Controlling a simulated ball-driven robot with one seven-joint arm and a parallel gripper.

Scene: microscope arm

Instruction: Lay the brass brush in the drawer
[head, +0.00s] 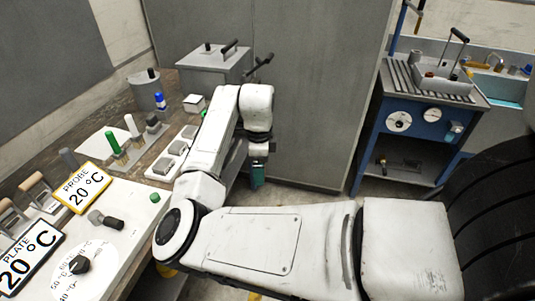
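My gripper (258,172) hangs at the end of my white arm, just right of the bench edge and in front of the grey cabinet. It points down. A small teal piece shows at its lower end; I cannot tell whether this is part of the gripper or something held. I cannot tell whether the fingers are open or shut. I cannot make out the brass brush in this view. I cannot pick out an open drawer either; my arm hides part of the bench front.
The bench (170,143) on the left carries a PROBE sign (83,188), a PLATE sign (28,258), a dial (80,265), several small blocks and a grey box (212,62). A tall grey cabinet (318,90) stands behind. A blue cart (425,119) stands at right, with bare floor before it.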

